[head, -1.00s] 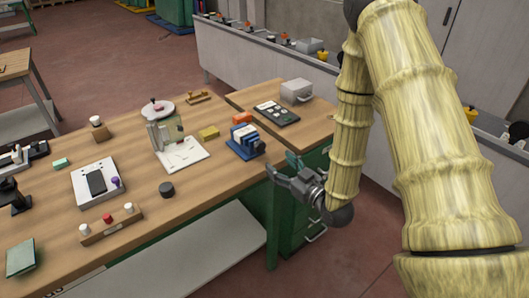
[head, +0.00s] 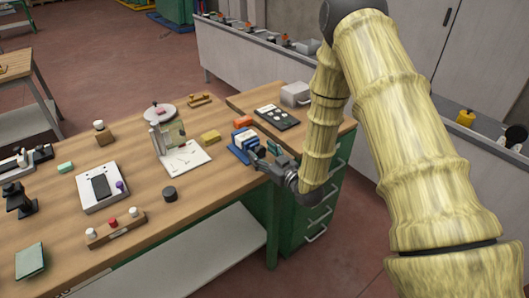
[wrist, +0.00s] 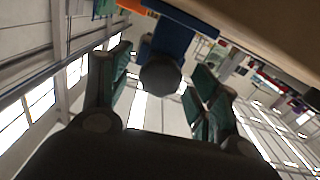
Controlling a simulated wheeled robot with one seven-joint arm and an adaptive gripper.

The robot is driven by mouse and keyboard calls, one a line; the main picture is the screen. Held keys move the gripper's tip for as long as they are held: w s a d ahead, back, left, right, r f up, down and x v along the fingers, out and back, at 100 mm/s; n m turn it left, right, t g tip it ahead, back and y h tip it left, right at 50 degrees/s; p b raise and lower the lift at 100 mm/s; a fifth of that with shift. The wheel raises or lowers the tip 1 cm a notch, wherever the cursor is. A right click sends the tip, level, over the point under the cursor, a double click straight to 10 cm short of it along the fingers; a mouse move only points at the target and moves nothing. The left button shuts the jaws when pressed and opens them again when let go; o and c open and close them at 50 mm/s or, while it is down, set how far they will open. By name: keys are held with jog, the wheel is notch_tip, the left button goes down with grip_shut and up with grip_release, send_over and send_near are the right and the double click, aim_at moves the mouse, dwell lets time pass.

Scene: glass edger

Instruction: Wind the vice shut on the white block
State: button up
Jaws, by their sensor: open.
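The blue vice (head: 238,154) stands on the workbench near its right front edge, with the white block (head: 246,139) at its top, between the jaws as far as I can tell. My gripper (head: 266,158) is just in front of and to the right of the vice. In the wrist view the gripper's two green-padded fingers are spread. A dark grey round knob (wrist: 160,77) shows between them, in front of the blue vice body (wrist: 172,38), and neither finger visibly touches it. The gap between the vice jaws cannot be made out.
A yellow block (head: 210,137) and an orange block (head: 243,121) lie near the vice. A white-based stand (head: 185,160) is to its left, and a black tray (head: 277,118) behind it. A dark puck (head: 170,194) sits near the front edge. Green drawers (head: 318,205) stand below right.

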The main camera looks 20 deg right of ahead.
jog(key=c, duration=1)
jog(key=shift+d, duration=0.1)
jog(key=shift+m, duration=0.3)
